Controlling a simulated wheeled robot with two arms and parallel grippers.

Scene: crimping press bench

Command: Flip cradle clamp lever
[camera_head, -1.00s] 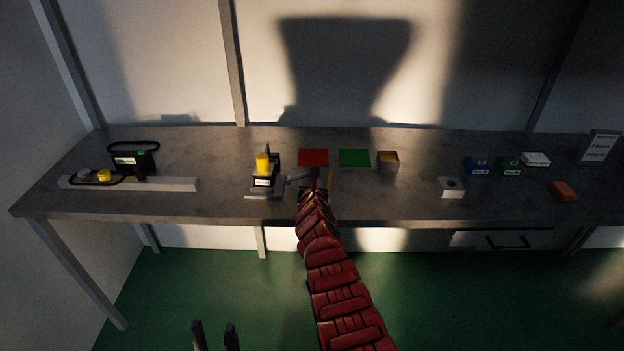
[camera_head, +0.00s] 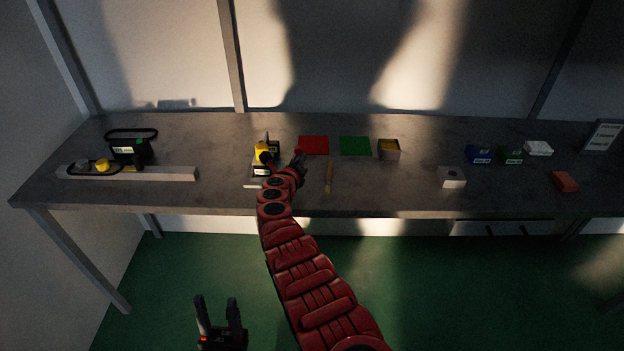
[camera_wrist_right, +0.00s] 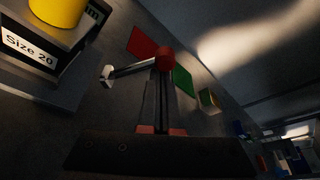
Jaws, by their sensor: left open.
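The crimping press (camera_head: 261,172) has a yellow top (camera_head: 261,148) and stands left of the bench's middle, partly behind my right arm. In the right wrist view its "Size 20" label (camera_wrist_right: 28,48) shows at upper left. A silver lever rod (camera_wrist_right: 130,69) with a red ball knob (camera_wrist_right: 164,57) lies across that view. My right gripper (camera_head: 299,162) is just right of the press; its dark fingers (camera_wrist_right: 157,85) point at the knob and look close together. Whether they touch or hold the knob is unclear. My left gripper (camera_head: 219,308) is open and empty, low in front of the bench.
A red mat (camera_head: 314,145), a green mat (camera_head: 355,146) and a box with yellow inside (camera_head: 389,150) lie right of the press. A thin orange tool (camera_head: 328,177) lies on the bench. A grey rail (camera_head: 150,174) runs at left. Small boxes and a grey block (camera_head: 451,177) stand at right.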

